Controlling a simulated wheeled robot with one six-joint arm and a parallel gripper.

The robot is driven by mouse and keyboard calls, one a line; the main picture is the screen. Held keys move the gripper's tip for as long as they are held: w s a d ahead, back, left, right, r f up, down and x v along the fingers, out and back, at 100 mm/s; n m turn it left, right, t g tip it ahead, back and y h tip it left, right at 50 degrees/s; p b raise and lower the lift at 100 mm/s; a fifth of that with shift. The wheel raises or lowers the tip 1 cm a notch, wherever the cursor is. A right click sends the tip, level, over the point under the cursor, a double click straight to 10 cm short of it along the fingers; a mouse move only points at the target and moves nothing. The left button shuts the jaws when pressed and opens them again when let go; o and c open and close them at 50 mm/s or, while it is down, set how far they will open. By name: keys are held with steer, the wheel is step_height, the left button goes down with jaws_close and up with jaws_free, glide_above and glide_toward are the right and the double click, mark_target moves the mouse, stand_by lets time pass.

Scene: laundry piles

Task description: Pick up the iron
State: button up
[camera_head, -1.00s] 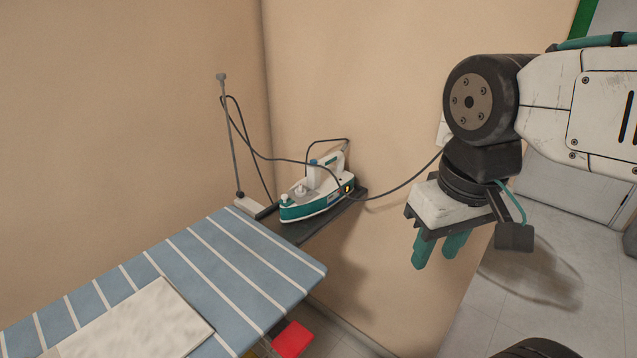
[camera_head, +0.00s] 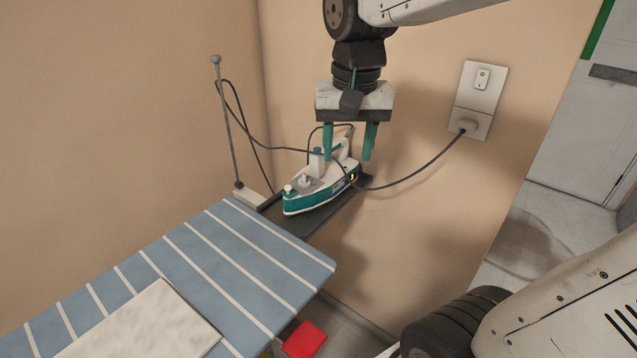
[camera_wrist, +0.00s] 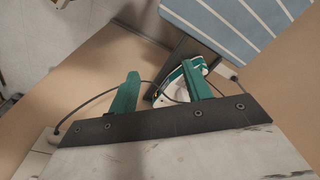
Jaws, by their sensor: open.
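The iron (camera_head: 318,189), white with a teal base, rests on a dark shelf (camera_head: 312,219) at the end of the ironing board. My gripper (camera_head: 348,158) is open and empty, pointing down. In the head view its two teal fingers hang over the handle end of the iron. In the wrist view the iron (camera_wrist: 172,91) is partly hidden behind the right-hand finger of my gripper (camera_wrist: 160,90). I cannot tell how far above the iron the fingertips are.
A dark cord (camera_head: 405,180) runs from the iron area to a wall socket (camera_head: 477,100). A thin upright rod (camera_head: 228,128) stands left of the iron. The striped ironing board (camera_head: 235,262) with a pale cloth (camera_head: 145,325) lies in front. Walls are close behind.

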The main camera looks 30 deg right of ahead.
steer(key=w+d+f+m, duration=0.1)
steer(key=w+d+m, duration=0.1)
steer(key=w, duration=0.4)
steer(key=w+d+f+m, duration=0.1)
steer(key=w+d+m, duration=0.2)
steer(key=w, duration=0.4)
steer(key=m, duration=0.3)
glide_toward(318, 173)
steer(key=shift+g, duration=0.4)
steer(key=w+d, duration=0.1)
steer(key=d, duration=0.1)
steer(key=w+d+r, duration=0.1)
steer(key=w+d, duration=0.1)
steer(key=shift+d+r, duration=0.1)
steer(key=shift+r, duration=0.1)
steer(key=shift+w+d+f+m, duration=0.3)
steer(key=shift+w+f+m, duration=0.15)
steer(key=shift+f, duration=0.25)
step_height(318, 173, down, 7)
steer(key=shift+w+f, duration=0.1)
jaws_close()
